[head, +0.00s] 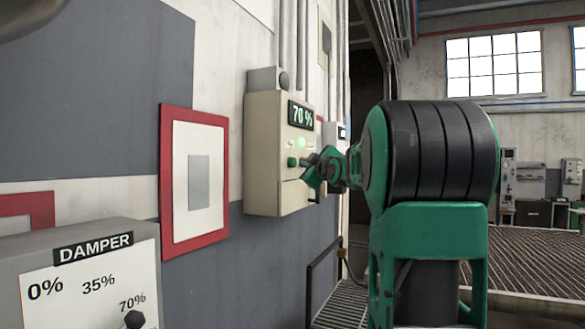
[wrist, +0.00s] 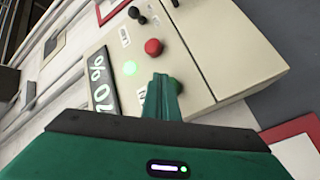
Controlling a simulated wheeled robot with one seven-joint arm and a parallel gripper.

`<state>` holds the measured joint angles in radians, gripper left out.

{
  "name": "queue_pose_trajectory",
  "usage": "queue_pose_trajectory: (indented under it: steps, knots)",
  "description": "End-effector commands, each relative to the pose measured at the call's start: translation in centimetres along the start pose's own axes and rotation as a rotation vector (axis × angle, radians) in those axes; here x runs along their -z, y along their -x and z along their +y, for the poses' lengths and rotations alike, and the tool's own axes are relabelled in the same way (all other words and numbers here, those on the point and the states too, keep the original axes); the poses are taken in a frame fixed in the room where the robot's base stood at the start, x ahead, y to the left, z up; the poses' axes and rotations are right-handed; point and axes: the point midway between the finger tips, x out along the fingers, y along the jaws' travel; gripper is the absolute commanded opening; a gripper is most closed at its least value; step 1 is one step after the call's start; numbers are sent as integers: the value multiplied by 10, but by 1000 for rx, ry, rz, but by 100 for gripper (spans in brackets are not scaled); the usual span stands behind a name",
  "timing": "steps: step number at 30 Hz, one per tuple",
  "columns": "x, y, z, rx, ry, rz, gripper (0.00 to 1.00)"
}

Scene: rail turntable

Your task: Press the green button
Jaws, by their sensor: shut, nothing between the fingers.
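The green button (head: 292,162) sits on the front of a beige control box (head: 262,150) on the wall, below a display (head: 301,115) reading "70 %". In the wrist view the green button (wrist: 177,88) is partly hidden behind my fingers. My gripper (head: 307,163) is shut and empty, with its tips close to the button. In the wrist view my gripper (wrist: 161,80) points at the box face beside the button. I cannot tell whether the tips touch it. A lit green lamp (wrist: 130,68) and a red button (wrist: 153,47) are on the same face.
A grey damper box (head: 90,275) with a dial marked 0%, 35% and 70% is at the lower left. A red-framed panel (head: 165,190) hangs on the wall between the boxes. A dark selector knob (wrist: 134,12) is at the top in the wrist view.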

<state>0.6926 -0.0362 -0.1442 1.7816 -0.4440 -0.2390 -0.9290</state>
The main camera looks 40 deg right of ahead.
Motion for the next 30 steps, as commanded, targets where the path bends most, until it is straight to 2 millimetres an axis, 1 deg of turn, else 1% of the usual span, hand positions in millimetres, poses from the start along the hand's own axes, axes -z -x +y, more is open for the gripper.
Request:
queue_pose_trajectory:
  steps: [11,24,30]
  knots:
    - [-2,3,2,-1,1,-1,0]
    - [-21,28,21,-2,1,-2,0]
    - [-26,35,26,-1,0,-1,0]
